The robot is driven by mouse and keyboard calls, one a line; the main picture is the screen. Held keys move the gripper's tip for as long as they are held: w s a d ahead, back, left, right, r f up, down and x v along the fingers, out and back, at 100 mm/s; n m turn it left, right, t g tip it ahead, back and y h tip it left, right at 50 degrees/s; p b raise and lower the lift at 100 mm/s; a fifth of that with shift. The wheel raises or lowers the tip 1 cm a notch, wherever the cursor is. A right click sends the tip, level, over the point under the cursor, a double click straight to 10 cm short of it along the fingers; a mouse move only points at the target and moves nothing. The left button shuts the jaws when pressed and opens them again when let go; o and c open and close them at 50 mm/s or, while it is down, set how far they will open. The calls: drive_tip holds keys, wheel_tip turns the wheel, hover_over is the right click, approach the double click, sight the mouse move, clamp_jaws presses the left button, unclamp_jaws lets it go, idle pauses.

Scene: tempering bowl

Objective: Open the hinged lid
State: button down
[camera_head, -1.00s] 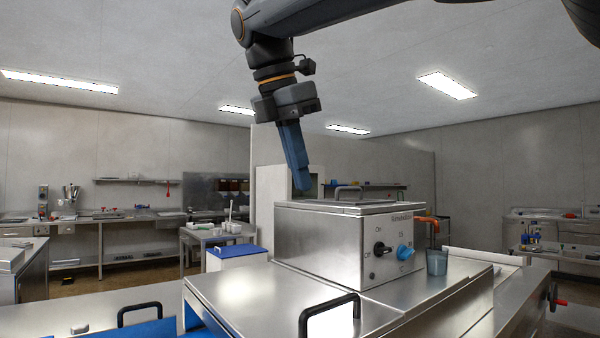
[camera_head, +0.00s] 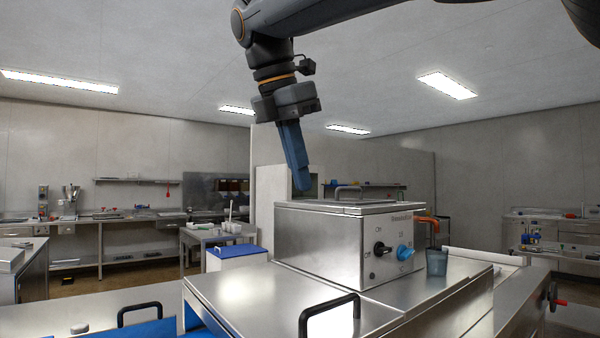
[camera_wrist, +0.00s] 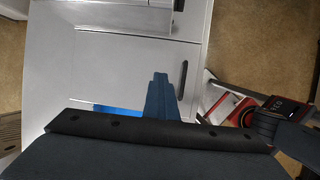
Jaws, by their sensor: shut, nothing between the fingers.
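The steel box-shaped unit (camera_head: 318,245) stands on the worktop, with knobs on its front. Its flat lid (camera_head: 318,206) is down on the top and carries a bar handle (camera_head: 347,188). My gripper (camera_head: 302,189) points down, just left of that handle in the head view. Its blue fingers are together and hold nothing. Whether the fingertips touch the lid is unclear. In the wrist view my gripper (camera_wrist: 160,77) shows from above over pale steel surfaces. I cannot tell the hinge side from these views.
A black handle (camera_head: 329,313) stands up from the steel worktop (camera_head: 235,290) in front. A grey-blue cup (camera_head: 436,262) is right of the unit, below an orange-handled part (camera_head: 428,223). The space above the unit is clear apart from my arm.

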drive_tip(key=c, duration=2.5)
unclamp_jaws()
drive_tip(key=o, duration=0.7)
drive_tip(key=shift+p+v, duration=0.4)
drive_tip(key=shift+v, duration=3.5)
